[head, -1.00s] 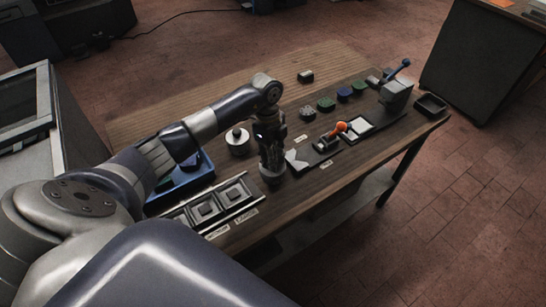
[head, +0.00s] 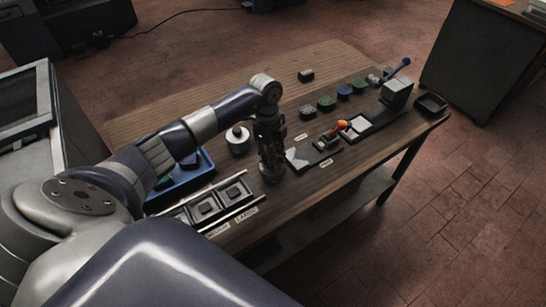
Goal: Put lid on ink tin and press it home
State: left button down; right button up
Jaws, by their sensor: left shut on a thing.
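My left gripper (head: 271,172) points straight down at the table's near middle. It is shut on a small dark thing at its tips, low over the tabletop. The fingers mostly hide this thing, so I cannot tell whether it is the lid or the tin. Several small round tins with dark, green and blue tops stand in a row to the right, among them a grey one (head: 307,111), a green one (head: 326,103) and a blue one (head: 344,91). I cannot tell which is the ink tin. My right gripper is not in view.
A pale round pot with a dark knob (head: 238,140) and a blue tray (head: 190,180) are left of the gripper. A framed fixture (head: 233,197) lies in front. An orange-handled tool (head: 340,126) and a blue-levered grey press (head: 396,92) are to the right. The back of the table is mostly clear.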

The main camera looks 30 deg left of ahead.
pick_arm(q)
jog(key=c, duration=0.8)
grip_release()
jog(key=shift+o, duration=0.2)
jog(key=shift+r+p, duration=3.1)
jog(key=shift+r, duration=0.4)
jog(key=shift+f, duration=0.1)
